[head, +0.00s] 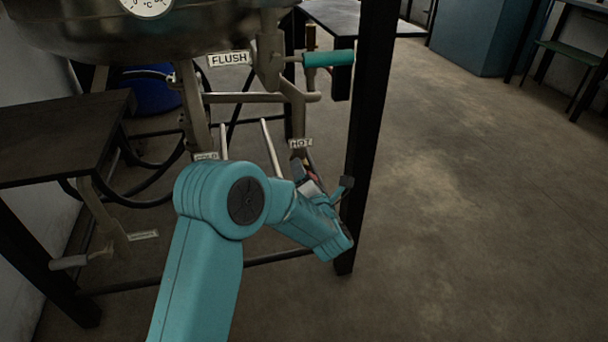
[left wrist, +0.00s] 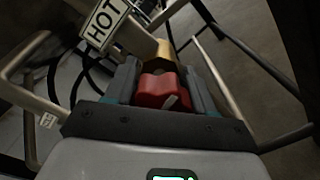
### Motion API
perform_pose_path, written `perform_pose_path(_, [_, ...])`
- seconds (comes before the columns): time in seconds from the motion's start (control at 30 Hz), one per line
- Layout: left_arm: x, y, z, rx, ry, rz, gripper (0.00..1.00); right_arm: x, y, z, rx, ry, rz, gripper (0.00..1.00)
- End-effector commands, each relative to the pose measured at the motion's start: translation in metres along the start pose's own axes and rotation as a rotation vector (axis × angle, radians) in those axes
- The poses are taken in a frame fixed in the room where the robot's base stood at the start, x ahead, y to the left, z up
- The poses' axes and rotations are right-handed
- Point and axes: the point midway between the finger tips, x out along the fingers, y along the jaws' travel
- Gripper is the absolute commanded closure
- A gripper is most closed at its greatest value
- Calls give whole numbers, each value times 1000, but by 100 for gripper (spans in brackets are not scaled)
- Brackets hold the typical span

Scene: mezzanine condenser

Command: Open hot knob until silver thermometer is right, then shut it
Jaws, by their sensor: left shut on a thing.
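The hot knob is a red knob (left wrist: 156,92) on a brass stem, beside a HOT label (left wrist: 104,22) in the left wrist view. My left gripper (left wrist: 160,82) is shut on the red knob, one finger on each side. In the head view the HOT label (head: 300,143) hangs just above my left gripper (head: 308,175), and the knob is mostly hidden by it. A round white dial (head: 147,5) marked °C sits on the metal vessel at the top left edge. Only its lower part shows, so its reading cannot be told. My right gripper is not seen.
A FLUSH label (head: 229,59) and a teal-handled valve (head: 328,59) are above the knob. A COLD label (head: 206,156) is partly hidden by my arm. A black frame post (head: 369,110) stands close right of my gripper. Open floor lies to the right.

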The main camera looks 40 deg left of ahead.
Motion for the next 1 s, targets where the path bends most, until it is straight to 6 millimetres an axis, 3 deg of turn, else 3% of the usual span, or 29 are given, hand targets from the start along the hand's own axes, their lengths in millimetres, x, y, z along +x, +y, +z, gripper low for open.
perform_pose_path(0.13, [-1,-1,6,-2,-15,-5,76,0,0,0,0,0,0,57])
perform_pose_path(0.17, [-1,-1,6,-2,-15,-4,39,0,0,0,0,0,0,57])
perform_pose_path(0.2, [-1,-1,5,-2,-14,-4,26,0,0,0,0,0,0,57])
perform_pose_path(0.23, [-1,-1,5,-2,-13,-3,21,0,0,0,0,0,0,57])
perform_pose_path(0.53, [-2,0,3,0,-6,-1,21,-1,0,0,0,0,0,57])
perform_pose_path(0.67, [-14,1,4,2,-6,-3,21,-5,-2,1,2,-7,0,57])
perform_pose_path(1.0, [-101,1,4,3,-11,-7,21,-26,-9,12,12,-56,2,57])
